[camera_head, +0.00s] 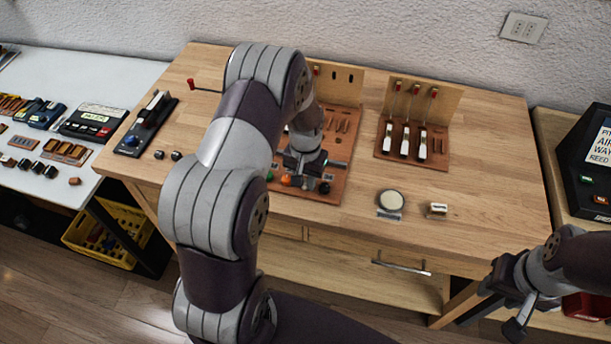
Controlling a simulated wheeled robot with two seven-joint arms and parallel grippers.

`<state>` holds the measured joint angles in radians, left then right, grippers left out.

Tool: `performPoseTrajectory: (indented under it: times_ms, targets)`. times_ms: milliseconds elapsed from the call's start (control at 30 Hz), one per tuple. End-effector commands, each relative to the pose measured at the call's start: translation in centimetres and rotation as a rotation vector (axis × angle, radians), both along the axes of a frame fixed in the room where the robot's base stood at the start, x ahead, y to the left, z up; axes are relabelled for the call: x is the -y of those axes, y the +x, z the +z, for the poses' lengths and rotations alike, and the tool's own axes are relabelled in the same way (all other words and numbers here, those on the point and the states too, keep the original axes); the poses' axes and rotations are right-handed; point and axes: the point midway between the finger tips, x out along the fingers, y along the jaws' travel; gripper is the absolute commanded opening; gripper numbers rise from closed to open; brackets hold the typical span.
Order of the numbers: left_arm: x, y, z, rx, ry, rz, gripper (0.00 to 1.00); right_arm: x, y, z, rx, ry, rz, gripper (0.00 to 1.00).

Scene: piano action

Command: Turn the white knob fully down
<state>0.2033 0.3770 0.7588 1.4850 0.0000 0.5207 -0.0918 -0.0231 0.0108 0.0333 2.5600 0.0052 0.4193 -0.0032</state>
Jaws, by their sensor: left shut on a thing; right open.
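A wooden board (336,170) lies on the bench with a row of small knobs at its front: a green knob (270,176), an orange knob (286,180) and a black knob (324,187). My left gripper (304,176) points down over this row, between the orange and black knobs. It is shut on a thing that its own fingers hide. I cannot make out a white knob in this row; my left arm and gripper cover part of the board. My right gripper (500,308) is open and empty, in front of the bench at lower right.
A second board (437,157) with white keys stands right of the first. A round cream disc (391,200) and a small block (437,209) lie in front of it. A red-tipped lever (191,83) stands at back left. The right side of the bench top is clear.

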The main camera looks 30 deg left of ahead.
Motion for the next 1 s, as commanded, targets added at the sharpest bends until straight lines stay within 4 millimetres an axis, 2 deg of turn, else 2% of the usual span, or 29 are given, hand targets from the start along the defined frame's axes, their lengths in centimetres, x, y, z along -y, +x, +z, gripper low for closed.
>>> performPoseTrajectory:
  times_ms: [1000]
  targets:
    - [0.0,-0.1,0.0,-0.002,0.001,0.953,0.0,0.0,0.0,1.8,0.0,0.0,0.0,0.43]
